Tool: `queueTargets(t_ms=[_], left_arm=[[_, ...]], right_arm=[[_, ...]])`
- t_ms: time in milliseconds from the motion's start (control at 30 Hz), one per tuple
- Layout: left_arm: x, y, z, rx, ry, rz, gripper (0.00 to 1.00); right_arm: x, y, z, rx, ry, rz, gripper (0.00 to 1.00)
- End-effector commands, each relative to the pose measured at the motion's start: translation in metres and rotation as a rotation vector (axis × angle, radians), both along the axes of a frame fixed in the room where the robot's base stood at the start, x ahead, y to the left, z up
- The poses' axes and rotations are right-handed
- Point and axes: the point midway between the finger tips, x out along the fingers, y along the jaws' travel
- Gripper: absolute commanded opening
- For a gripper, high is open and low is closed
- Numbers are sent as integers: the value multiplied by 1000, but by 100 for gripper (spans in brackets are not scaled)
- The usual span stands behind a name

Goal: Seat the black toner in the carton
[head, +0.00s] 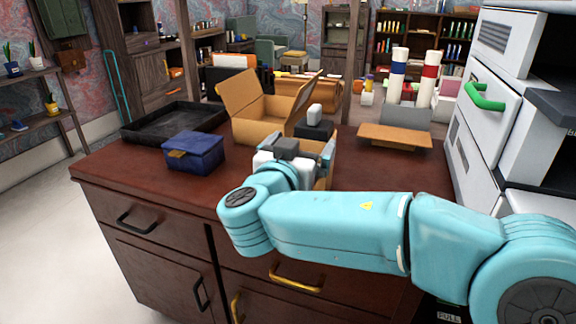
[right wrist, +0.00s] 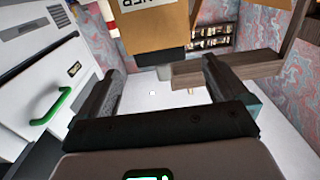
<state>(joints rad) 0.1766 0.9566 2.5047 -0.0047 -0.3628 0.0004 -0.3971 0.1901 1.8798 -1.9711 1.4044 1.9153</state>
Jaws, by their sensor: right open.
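An open cardboard carton (head: 262,131) stands on the brown desk with its flaps raised. It also shows in the right wrist view (right wrist: 185,18), with printed lettering on it. A dark block (head: 318,131), which looks like the black toner, is just right of the carton and behind my right gripper, partly hidden. A dark shape (right wrist: 160,57) shows below the carton in the right wrist view; I cannot tell whether it is inside or beside it. My right gripper (head: 300,155) is in front of the carton, with its fingers (right wrist: 165,82) apart and nothing between them. My left gripper is not in view.
A black tray (head: 134,132) and a blue box (head: 193,154) are left of the carton. A wooden board (head: 395,138) lies to the right. A white machine (head: 485,120) with a green handle (head: 483,97) borders the desk's right side. The desk's front left is clear.

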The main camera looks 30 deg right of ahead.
Motion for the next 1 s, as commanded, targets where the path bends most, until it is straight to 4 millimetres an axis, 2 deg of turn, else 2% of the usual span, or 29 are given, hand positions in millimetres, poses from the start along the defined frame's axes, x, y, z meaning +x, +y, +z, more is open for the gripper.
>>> queueTargets(t_ms=[33, 200, 400, 1000], left_arm=[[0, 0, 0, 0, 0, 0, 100], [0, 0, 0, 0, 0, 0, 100], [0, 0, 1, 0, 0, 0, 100], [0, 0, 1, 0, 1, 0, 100]], right_arm=[[-9, 13, 0, 1, -1, 6, 100], [-35, 41, 1, 1, -1, 5, 100], [-52, 61, 0, 0, 0, 2, 100], [-55, 64, 0, 0, 0, -1, 100]])
